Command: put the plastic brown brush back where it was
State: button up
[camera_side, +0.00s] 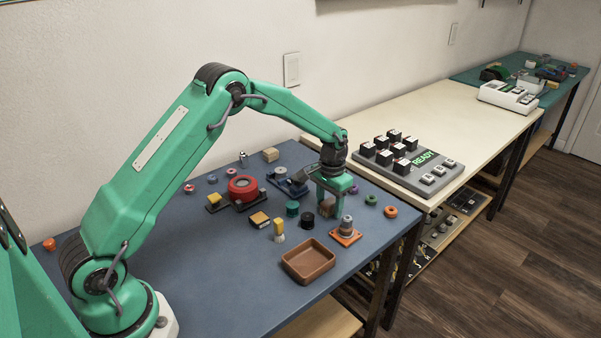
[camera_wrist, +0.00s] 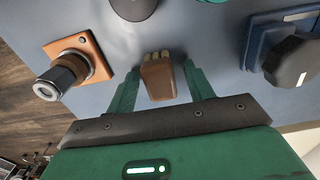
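The brown brush (camera_wrist: 159,82) shows in the wrist view, its pale bristles at the far end. It is between the two fingers of my gripper (camera_wrist: 162,75), with a gap visible on its right side; contact on the left is unclear. My gripper looks open around it. In the side view, the brush (camera_side: 326,207) shows low between the fingers of my gripper (camera_side: 332,205), close to the blue table top. Its lower end is partly hidden there, and I cannot tell whether it touches the table.
An orange plate with a metal fitting (camera_side: 346,231) stands close beside my gripper. A brown tray (camera_side: 308,262) is in front. Black (camera_side: 307,220) and green (camera_side: 292,208) cylinders and a yellow-handled brush (camera_side: 279,229) stand to the left. A blue fixture (camera_side: 288,185) is behind.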

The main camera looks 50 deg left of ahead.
aim_at(330, 201)
jog(key=shift+r, duration=0.15)
notch_tip(330, 201, up, 12)
dwell(0.8)
dwell(0.5)
